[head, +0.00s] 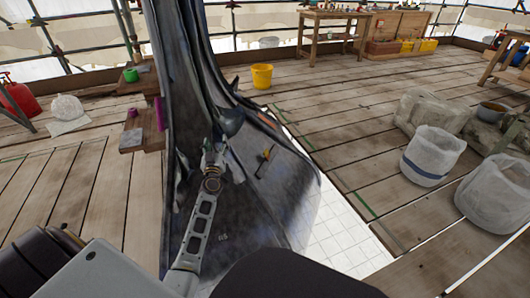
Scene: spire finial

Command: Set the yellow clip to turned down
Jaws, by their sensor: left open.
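The yellow clip (267,154) is a small yellow piece with a thin dark part, on the face of the dark grey spire (285,195). It looks tilted, but it is too small to tell its exact setting. My left gripper (213,157) is in front of the spire, to the left of the clip and apart from it in the picture. It is open, and I see nothing between its fingers. My right gripper is not in view.
A yellow bucket (262,76) stands on the plank floor behind the spire. White sacks (432,155) stand at the right. A small wooden shelf (140,130) with a purple item is left of the spire. White tiles (338,235) lie right of its base.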

